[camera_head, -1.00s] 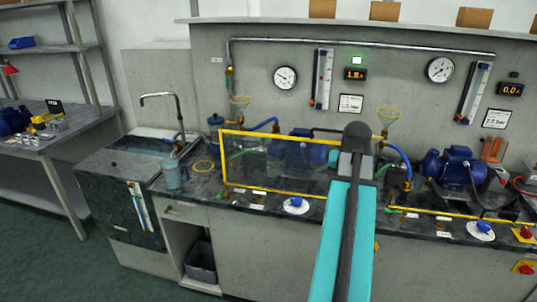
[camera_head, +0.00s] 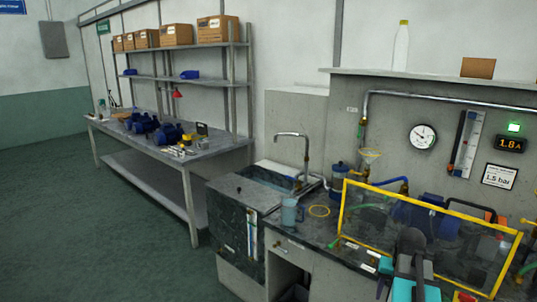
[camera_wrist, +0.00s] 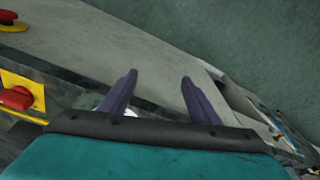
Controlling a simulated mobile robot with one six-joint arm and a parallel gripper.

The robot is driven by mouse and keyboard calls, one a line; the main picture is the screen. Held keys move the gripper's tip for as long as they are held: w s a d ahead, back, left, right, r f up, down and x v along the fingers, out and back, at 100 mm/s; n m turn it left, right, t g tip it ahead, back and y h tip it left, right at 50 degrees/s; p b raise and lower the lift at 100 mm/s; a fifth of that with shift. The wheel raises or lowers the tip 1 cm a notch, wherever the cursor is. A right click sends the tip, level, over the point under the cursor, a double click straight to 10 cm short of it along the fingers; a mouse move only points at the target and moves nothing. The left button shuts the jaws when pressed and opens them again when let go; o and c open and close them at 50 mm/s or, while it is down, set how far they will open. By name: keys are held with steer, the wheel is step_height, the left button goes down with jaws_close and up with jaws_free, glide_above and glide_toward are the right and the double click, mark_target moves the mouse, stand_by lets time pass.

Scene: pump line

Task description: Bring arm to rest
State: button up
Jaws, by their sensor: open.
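My gripper (camera_wrist: 158,88) shows in the wrist view with its two dark purple fingers apart and nothing between them. Beyond the fingers are the grey front of the bench and the dark green floor. In the head view my arm (camera_head: 411,270) rises at the bottom right, in front of the bench with the yellow-framed clear guard (camera_head: 345,200). The gripper itself cannot be made out in the head view.
A side table (camera_head: 215,146) with blue pumps stands further left. Red knobs on yellow plates (camera_wrist: 15,97) are at the wrist view's left. Green floor (camera_head: 80,220) is clear at left.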

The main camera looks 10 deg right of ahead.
steer(key=s+a+f+n+g+y, duration=0.25)
steer(key=a+f+n+g, duration=0.2)
steer(key=a+f, duration=1.95)
steer(key=s+a+f+n+g+h, duration=0.1)
steer(key=s+a+f, duration=0.6)
steer(key=s, duration=0.2)
steer(key=s+a+f+n+g, duration=0.1)
steer(key=s+a+f+n, duration=0.1)
steer(key=s+a+f, duration=0.4)
steer(key=s+f, duration=0.1)
steer(key=s, duration=0.3)
steer(key=shift+s+a+h, duration=0.25)
steer(key=shift+a+h, duration=0.1)
steer(key=shift+a, duration=0.05)
steer(key=shift+f, duration=0.1)
steer(key=shift+c, duration=0.4)
steer(key=c, duration=0.6)
steer(key=shift+o, duration=0.2)
steer(key=shift+d, duration=0.1)
